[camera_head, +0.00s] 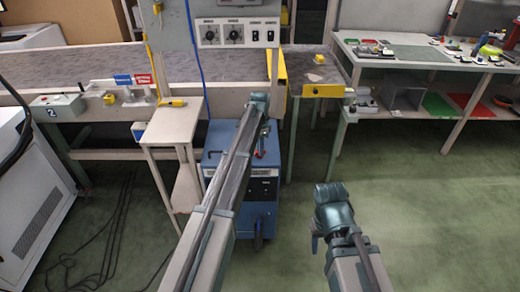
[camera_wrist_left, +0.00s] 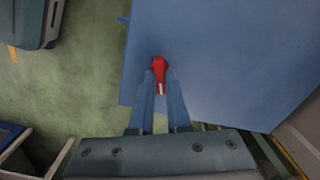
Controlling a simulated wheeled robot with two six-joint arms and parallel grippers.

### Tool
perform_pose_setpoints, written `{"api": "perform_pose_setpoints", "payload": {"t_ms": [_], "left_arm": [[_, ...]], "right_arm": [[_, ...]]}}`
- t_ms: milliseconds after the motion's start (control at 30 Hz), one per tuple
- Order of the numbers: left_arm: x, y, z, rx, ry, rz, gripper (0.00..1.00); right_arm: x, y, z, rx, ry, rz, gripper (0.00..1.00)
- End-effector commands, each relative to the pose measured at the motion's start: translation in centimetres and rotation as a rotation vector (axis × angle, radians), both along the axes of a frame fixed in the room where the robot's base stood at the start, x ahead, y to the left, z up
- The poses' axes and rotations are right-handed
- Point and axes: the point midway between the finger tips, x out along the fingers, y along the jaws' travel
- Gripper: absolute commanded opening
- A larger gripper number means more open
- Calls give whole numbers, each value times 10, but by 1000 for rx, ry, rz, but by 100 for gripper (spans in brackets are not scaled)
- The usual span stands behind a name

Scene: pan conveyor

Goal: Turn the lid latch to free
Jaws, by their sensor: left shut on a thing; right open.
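A red lid latch (camera_wrist_left: 160,65) with a pale tip sits at the edge of a flat blue lid (camera_wrist_left: 230,60) in the left wrist view. My left gripper (camera_wrist_left: 161,88) is shut on the latch, one finger on each side of it.
A conveyor (camera_head: 60,72) runs along the back, with a control panel (camera_head: 235,33) above the box. A small pale table (camera_head: 172,124) stands left of the box. A workbench (camera_head: 400,60) with parts is at the right. Loose cables (camera_head: 105,240) lie on the left floor. The right floor is clear.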

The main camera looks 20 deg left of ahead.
Motion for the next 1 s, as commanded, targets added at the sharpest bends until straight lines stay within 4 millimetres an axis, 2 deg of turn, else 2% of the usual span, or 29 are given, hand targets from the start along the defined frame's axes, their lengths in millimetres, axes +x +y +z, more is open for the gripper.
{"api": "perform_pose_setpoints", "payload": {"t_ms": [200, 500, 1000], "left_arm": [[0, 0, 0, 0, 0, -168, 0], [0, 0, 0, 0, 0, -317, 0], [0, 0, 0, 0, 0, -377, 0]], "right_arm": [[0, 0, 0, 0, 0, 0, 50], [0, 0, 0, 0, 0, 0, 50], [0, 0, 0, 0, 0, 0, 50]]}}
